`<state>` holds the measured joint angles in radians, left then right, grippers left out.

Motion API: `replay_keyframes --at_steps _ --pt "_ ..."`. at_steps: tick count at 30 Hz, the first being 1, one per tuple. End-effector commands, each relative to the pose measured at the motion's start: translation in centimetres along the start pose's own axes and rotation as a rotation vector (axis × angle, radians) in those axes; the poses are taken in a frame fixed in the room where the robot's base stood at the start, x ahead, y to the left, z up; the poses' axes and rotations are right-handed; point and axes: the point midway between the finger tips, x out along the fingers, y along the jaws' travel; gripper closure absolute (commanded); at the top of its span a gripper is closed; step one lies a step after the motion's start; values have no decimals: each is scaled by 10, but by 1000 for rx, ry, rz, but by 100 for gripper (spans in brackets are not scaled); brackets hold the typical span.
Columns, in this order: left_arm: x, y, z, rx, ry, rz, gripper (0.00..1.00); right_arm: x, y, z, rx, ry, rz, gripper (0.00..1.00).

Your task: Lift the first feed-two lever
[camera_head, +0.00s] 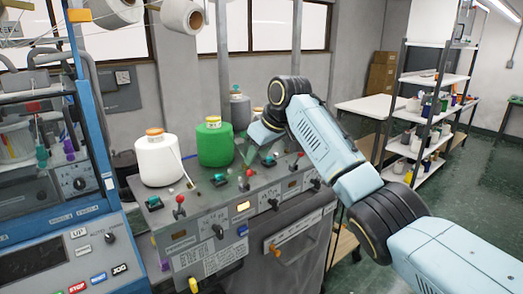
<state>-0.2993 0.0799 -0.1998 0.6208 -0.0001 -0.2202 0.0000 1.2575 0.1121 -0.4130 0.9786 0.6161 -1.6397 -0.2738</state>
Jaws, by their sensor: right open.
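A grey feed panel (205,252) carries a row of small levers, switches and knobs. A red-tipped lever (179,203) stands near its left end, and another red-tipped lever (246,180) stands further right. Black knobs (217,231) sit on the sloped front face. The labels are too small to read, so I cannot tell which lever is the first feed-two one. My right gripper (250,150) is open above the back of the panel, beside the green yarn cone, apart from the left lever. My wrist partly hides the panel's far end. My left gripper is not in view.
A white yarn cone (157,160) and a green cone (214,143) stand behind the levers. A blue-framed machine (95,225) with buttons borders the panel on the left. White shelves (437,78) and a table (368,106) stand at the back right. Green floor is open at the right.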

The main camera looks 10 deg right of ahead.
Motion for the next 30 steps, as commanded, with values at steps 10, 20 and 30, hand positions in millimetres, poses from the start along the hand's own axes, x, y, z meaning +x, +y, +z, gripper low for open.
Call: replay_keyframes --at_steps 10,20,30 --pt "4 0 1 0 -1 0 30 -22 0 0 0 -2 0 59" --pt "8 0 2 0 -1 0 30 -1 2 10 20 -8 -4 80" --pt "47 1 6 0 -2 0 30 253 -8 197 257 -106 13 100"
